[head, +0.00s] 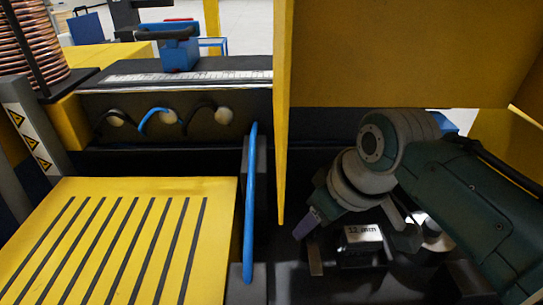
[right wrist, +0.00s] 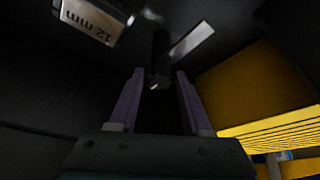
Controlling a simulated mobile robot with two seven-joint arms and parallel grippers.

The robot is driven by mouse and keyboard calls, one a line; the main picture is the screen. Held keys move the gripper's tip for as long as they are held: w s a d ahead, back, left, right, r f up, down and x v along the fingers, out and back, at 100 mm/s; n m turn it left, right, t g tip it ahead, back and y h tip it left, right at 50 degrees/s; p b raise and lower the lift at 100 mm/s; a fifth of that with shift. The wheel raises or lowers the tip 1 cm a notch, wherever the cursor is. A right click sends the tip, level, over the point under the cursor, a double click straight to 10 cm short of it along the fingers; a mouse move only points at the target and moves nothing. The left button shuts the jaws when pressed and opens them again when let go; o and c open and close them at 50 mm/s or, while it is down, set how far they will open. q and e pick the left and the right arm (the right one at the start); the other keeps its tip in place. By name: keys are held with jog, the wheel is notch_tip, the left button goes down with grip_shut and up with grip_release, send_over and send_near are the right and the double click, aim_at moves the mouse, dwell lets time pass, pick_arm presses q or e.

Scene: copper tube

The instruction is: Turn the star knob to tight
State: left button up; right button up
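The star knob is not clearly recognisable in either view. In the right wrist view a dark upright part (right wrist: 160,60) stands between and just beyond my fingertips; I cannot tell whether it is the knob. My right gripper (right wrist: 156,78) has its two purple fingers apart, with no visible grip on anything. The block also shows in the right wrist view (right wrist: 92,20). My left gripper is in neither view.
A large yellow panel (head: 400,55) hangs above my right arm, close to it. A blue upright bar (head: 250,200) stands left of the gripper. A yellow slotted plate (head: 120,240) fills the lower left. A copper coil (head: 30,45) stands at the upper left.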

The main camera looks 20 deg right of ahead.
grip_shut()
dwell(0.9)
